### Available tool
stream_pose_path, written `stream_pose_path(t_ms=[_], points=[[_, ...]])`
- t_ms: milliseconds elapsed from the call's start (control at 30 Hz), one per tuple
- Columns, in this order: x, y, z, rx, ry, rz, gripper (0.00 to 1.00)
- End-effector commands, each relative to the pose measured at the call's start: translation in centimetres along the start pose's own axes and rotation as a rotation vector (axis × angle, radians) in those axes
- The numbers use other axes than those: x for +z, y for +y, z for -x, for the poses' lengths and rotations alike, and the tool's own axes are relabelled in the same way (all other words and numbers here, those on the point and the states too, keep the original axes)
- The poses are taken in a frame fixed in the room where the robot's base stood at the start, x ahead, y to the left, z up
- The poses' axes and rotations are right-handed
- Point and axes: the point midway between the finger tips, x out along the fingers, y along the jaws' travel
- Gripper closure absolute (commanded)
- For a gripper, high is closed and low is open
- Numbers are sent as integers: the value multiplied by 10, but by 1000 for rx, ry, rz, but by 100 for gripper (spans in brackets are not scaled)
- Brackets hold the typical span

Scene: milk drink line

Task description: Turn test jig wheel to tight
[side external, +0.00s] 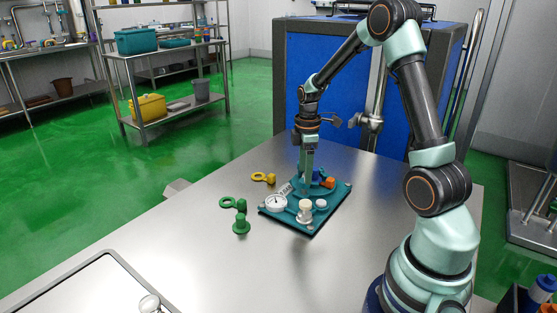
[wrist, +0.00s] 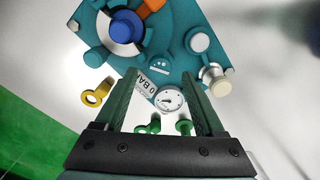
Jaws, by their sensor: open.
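The test jig is a teal plate (side external: 330,205) on the steel table, and it fills the top of the wrist view (wrist: 170,40). A round blue knob (wrist: 126,27), apparently the wheel, sits on a pale ring; in the side view only a bit of blue (side external: 318,175) shows beside my gripper. My gripper (side external: 307,188) points down over the jig. In the wrist view its two green fingers (wrist: 162,80) are apart and empty, with a white dial gauge (wrist: 170,101) and a label partly reading "0 BA" seen between them. I cannot read the wheel's position.
An orange part (side external: 329,183) and a cream-capped fitting (side external: 305,208) stand on the jig. A yellow ring tag (side external: 262,177) and green ring and knob pieces (side external: 240,222) lie to its left. A tray (side external: 85,285) is at the front left. The table's middle front is clear.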

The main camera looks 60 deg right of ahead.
Motion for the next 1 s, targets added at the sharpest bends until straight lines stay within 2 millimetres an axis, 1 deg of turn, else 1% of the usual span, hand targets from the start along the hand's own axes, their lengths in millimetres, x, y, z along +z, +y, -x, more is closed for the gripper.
stream_pose_path(t_ms=[33, 100, 200, 533, 567, 600, 667, 700, 733, 767, 1000], points=[[0, -1, -7, -3, -1, 0, 29], [0, 0, -14, -1, 0, 0, 29], [0, 0, -21, -1, 0, 0, 29], [0, 0, -24, 1, 0, 0, 29], [0, 0, -24, 1, 0, 0, 33], [0, 0, -24, 1, 0, 0, 48], [0, 0, -24, 1, 0, 0, 71], [0, 0, -24, 1, 0, 0, 86], [0, 0, -24, 1, 0, 0, 98], [0, 0, -24, 1, 0, 0, 100], [0, 0, -24, 0, 0, -15, 100]])
